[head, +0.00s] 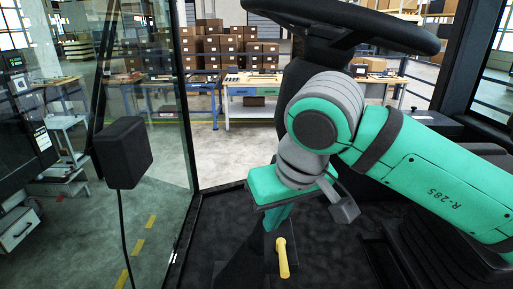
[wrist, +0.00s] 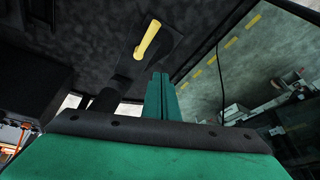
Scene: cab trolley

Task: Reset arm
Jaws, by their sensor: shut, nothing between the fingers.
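My arm comes in from the right in the head view and bends down in front of the steering column. My gripper (head: 278,217) points down over the dark cab floor, its fingers partly hidden by the wrist. In the wrist view my gripper (wrist: 160,78) shows its two green fingers together, with nothing between them. A yellow lever handle (head: 282,258) stands just below the fingers in the head view. The yellow handle (wrist: 147,40) also shows beyond the fingertips in the wrist view, on a dark plate. I cannot tell how large the gap is.
A black steering wheel (head: 355,22) is above my arm. A black box on a cable (head: 122,153) is at the left by the glass. Black seat parts (head: 450,225) lie below my arm at right. Workbenches (head: 245,92) and stacked cartons (head: 225,48) are outside.

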